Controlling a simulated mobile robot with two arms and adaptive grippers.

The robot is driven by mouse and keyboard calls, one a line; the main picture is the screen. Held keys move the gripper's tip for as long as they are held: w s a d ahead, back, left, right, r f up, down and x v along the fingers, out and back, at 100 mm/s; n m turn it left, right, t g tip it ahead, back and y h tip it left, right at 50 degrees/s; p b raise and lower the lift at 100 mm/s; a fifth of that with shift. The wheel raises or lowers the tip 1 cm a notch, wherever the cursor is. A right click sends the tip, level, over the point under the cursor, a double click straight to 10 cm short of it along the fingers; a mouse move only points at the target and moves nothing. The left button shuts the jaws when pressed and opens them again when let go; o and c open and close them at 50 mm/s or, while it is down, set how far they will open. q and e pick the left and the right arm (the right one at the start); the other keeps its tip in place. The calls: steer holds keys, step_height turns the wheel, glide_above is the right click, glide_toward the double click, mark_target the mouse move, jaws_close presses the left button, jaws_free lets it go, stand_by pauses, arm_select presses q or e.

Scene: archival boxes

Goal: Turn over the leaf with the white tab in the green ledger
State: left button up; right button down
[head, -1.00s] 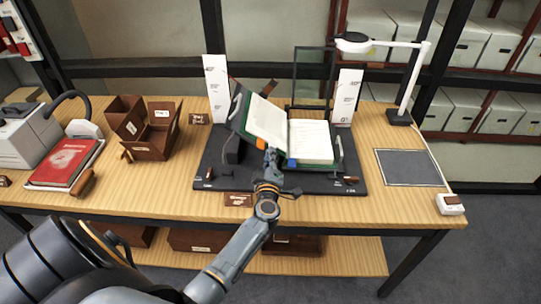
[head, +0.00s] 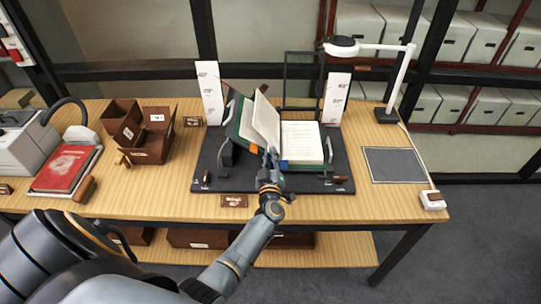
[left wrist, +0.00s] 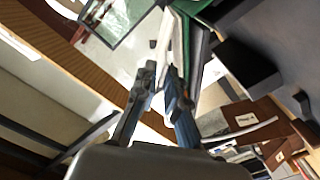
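The green ledger (head: 238,122) lies open on a dark support board (head: 330,182). Its left side is tilted up against a rest, and its right page block (head: 302,142) lies flat. A pale leaf (head: 266,122) stands steeply raised between the two sides. I cannot make out the white tab. My left gripper (head: 271,155) is at the ledger's near edge, by the foot of the raised leaf. In the left wrist view its fingertips (left wrist: 161,78) are close together with a narrow pale gap; whether they pinch the leaf is unclear. My right gripper is out of view.
White marked boards (head: 210,92) and (head: 336,98) stand behind the ledger. A lamp (head: 398,85) rises at the right, near a grey mat (head: 394,165). Brown boxes (head: 152,135) and a red book (head: 66,168) are at left. Bare table lies between mat and board.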

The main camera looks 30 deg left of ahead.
arm_select(q)
steer(key=v, duration=1.2)
stand_by(0.4)
steer(key=s+d+f+m+h, duration=0.1)
steer(key=d+f+m+h, duration=0.1)
steer(key=f, duration=0.3)
steer(key=s+d+f+m+h+b, duration=0.1)
steer(key=d+f+m+h, duration=0.1)
steer(key=f, duration=0.4)
steer(key=s+d+f+m+g+h+b, duration=0.1)
steer(key=d+f+m+h, duration=0.1)
steer(key=f, duration=0.4)
steer(key=shift+s+d, duration=0.1)
steer(key=shift+d, duration=0.8)
steer(key=s+d+f+m+g+h+b, duration=0.1)
steer(key=s+d+f+m+g+h, duration=0.1)
steer(key=s+f, duration=0.45)
steer(key=s+d+f+m+g+h+b, duration=0.15)
steer(key=s+f, duration=0.25)
steer(key=f, duration=0.5)
steer(key=s+a+f+m+g+b, duration=0.1)
steer(key=s+f+g, duration=0.4)
steer(key=s, duration=0.9)
steer(key=s+a+f+m+g+b, duration=0.1)
steer(key=s+a+f+m+g, duration=0.3)
steer(key=s+f, duration=0.7)
steer(key=s+g, duration=0.1)
steer(key=s, duration=0.3)
steer(key=shift+s+f+b, duration=0.3)
steer(key=shift+f, duration=0.05)
